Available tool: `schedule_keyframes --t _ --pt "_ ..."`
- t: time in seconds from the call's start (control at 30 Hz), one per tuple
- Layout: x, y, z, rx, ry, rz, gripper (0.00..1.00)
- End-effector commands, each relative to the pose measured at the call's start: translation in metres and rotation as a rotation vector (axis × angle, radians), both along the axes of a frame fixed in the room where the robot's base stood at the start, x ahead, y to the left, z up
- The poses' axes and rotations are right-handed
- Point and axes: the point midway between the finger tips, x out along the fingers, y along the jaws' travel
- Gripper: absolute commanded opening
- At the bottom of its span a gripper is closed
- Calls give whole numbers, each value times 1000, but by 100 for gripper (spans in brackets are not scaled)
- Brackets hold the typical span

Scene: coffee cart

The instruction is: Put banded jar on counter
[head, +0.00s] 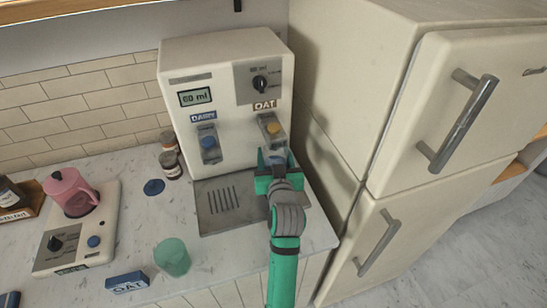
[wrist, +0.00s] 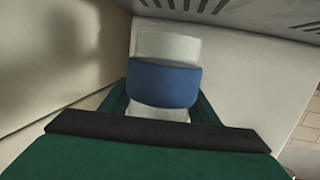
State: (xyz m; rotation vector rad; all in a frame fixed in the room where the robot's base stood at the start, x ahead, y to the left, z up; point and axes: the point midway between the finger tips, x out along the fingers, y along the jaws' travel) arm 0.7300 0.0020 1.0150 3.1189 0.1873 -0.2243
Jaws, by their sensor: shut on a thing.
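The banded jar (wrist: 165,84) is pale with a wide blue band, and it sits between the green fingers in the wrist view. My gripper (head: 273,168) is shut on it. In the head view the jar is mostly hidden by my gripper, which is below the OAT lever at the dispenser's front right. I cannot tell whether the jar touches the surface beneath it. The pale marble counter (head: 115,212) runs along the wall, under the dispenser and to its left.
The cream dispenser (head: 222,110) has a grey drip tray (head: 229,218). A tall fridge (head: 375,90) stands close on the right.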

Motion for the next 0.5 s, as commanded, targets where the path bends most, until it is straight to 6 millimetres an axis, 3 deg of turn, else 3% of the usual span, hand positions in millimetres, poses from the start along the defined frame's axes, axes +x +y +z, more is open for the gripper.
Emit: schedule_keyframes --t 0.03,0.13,0.5 --pt "-1 -1 -14 0 10 -1 17" --pt "-1 -1 -24 0 7 -2 17" --pt "-1 -2 -28 0 6 -2 17"
